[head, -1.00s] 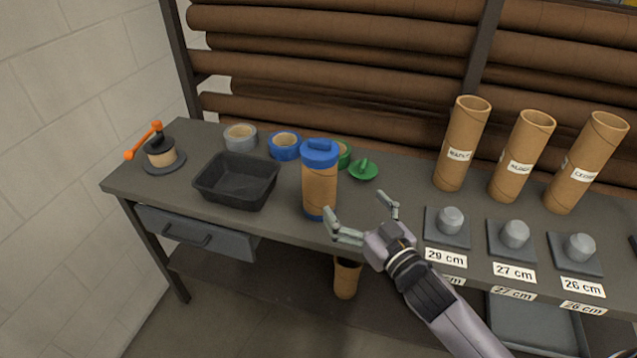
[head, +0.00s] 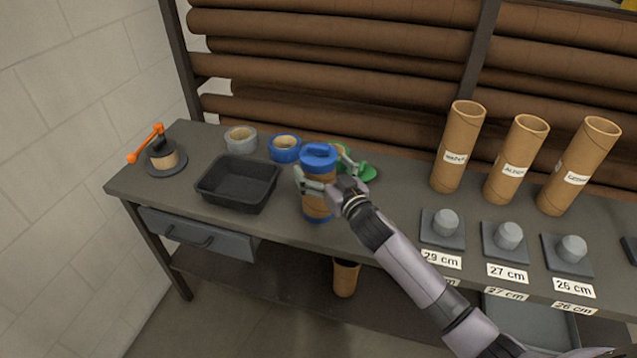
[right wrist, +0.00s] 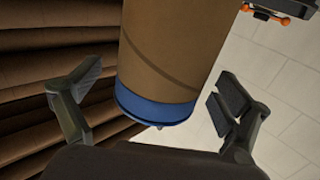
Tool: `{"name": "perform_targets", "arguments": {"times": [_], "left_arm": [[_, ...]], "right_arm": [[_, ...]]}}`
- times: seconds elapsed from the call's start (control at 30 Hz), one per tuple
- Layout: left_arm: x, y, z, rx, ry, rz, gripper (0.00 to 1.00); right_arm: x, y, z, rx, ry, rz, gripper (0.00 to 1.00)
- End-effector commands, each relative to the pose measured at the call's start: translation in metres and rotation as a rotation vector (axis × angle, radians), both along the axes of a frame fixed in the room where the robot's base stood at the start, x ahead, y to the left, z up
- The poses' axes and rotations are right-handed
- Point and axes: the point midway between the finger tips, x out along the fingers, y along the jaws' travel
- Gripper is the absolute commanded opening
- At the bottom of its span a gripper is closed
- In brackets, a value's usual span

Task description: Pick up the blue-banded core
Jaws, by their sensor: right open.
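The blue-banded core (head: 318,205) is a brown cardboard tube with a blue cap and a blue band at its foot. It stands upright near the front of the bench. My right gripper (head: 325,174) is open, with one finger on each side of the tube's upper part. In the right wrist view the core (right wrist: 170,50) lies between the spread fingers of the gripper (right wrist: 158,112), with gaps visible on both sides. The gripper hides part of the tube in the head view. My left gripper is not in view.
A black tray (head: 212,200) stands left of the core. Grey tape (head: 240,139), blue tape (head: 285,148) and a green-handled item (head: 366,171) lie behind. Three labelled tubes (head: 514,165) and grey stands (head: 441,231) are to the right. An orange-handled dispenser (head: 165,160) is far left.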

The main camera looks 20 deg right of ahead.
Motion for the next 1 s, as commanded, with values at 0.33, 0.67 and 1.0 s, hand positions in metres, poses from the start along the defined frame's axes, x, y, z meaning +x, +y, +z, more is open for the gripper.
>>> {"name": "perform_targets", "arguments": {"times": [0.33, 0.67, 1.0], "left_arm": [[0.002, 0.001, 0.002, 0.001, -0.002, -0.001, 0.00], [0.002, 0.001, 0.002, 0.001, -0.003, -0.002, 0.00], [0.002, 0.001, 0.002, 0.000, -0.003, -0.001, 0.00]], "right_arm": [[0.018, 0.004, -0.001, 0.001, 0.001, 0.000, 0.95], [0.018, 0.004, -0.001, 0.001, 0.001, 0.000, 0.78], [0.018, 0.004, -0.001, 0.001, 0.001, 0.000, 0.56]]}}
